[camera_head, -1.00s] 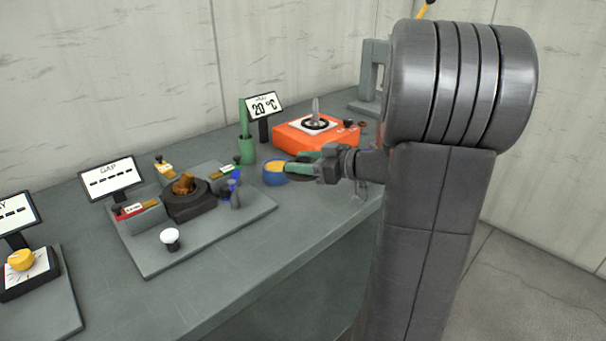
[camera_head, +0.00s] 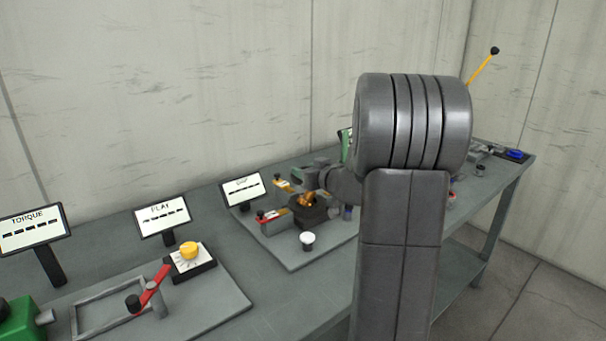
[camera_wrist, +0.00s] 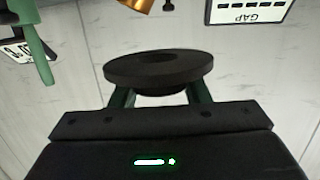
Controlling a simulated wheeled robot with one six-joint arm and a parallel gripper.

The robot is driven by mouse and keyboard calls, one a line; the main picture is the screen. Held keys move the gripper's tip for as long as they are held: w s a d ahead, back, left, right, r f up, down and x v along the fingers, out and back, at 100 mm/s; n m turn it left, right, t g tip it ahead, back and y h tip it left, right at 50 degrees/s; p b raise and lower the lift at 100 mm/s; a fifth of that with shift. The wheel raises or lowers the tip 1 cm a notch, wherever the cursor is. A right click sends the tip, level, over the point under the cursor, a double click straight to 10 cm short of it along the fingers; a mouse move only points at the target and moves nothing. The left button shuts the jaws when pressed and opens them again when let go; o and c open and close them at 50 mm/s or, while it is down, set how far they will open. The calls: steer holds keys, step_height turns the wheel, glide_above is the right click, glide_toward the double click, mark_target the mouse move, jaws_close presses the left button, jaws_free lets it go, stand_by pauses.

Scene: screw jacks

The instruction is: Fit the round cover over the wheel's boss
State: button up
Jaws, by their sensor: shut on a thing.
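My gripper (camera_wrist: 160,98) is shut on a dark round cover (camera_wrist: 158,68), a thick disc with a recess in its middle. In the wrist view the cover sits across both green fingers. In the head view my gripper is above the fixture with the GAP display, partly hidden by my arm; the cover is not clear there. A copper-coloured part (camera_head: 305,200), which looks like the wheel, sits in a dark block (camera_head: 312,217) below and near my gripper. Its edge also shows at the top of the wrist view (camera_wrist: 137,4), apart from the cover. Its boss cannot be made out.
The GAP display (camera_head: 243,189) stands behind the fixture plate (camera_head: 290,257). A white knob (camera_head: 307,239) stands at the plate's front. A green upright (camera_wrist: 34,45) shows in the wrist view.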

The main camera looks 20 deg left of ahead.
mark_target(308, 194)
steer(key=shift+a, duration=0.1)
steer(key=shift+f+b, duration=0.4)
steer(key=shift+f, duration=1.7)
steer(key=f+b, duration=0.2)
steer(key=b, duration=0.1)
steer(key=f+b, duration=0.1)
steer(key=b, duration=0.1)
steer(key=shift+s+d, duration=0.2)
steer(key=shift+d, duration=0.05)
jaws_close()
steer(key=shift+f+b, duration=0.3)
steer(key=shift+b, duration=0.2)
steer(key=o, duration=1.3)
jaws_free()
steer(key=shift+c, duration=0.2)
steer(key=shift+o, duration=1.1)
steer(key=shift+a, duration=0.15)
steer(key=shift+w+f, duration=0.2)
steer(key=shift+a+r, duration=0.1)
steer(key=shift+r, duration=0.25)
